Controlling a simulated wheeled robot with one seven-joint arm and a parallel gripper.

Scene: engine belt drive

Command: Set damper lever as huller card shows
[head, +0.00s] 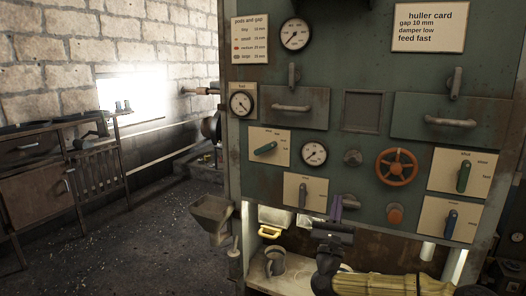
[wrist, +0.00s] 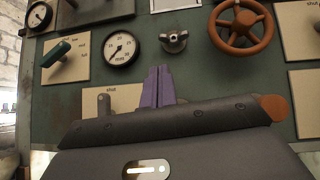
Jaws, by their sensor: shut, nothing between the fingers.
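The huller card (head: 429,27) at the top right reads gap 10 mm, damper low, feed fast. I cannot read which lever is the damper. My gripper (head: 337,203), with purple fingers (wrist: 158,86), is shut and empty, just right of the grey lever.
On the right are a green lever (head: 463,177) and a blue lever (head: 450,222) on plates. An orange handwheel (head: 396,167), a grey knob (head: 352,158) and a gauge (head: 314,154) sit above my gripper. A hopper (head: 211,214) juts out at the panel's left.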

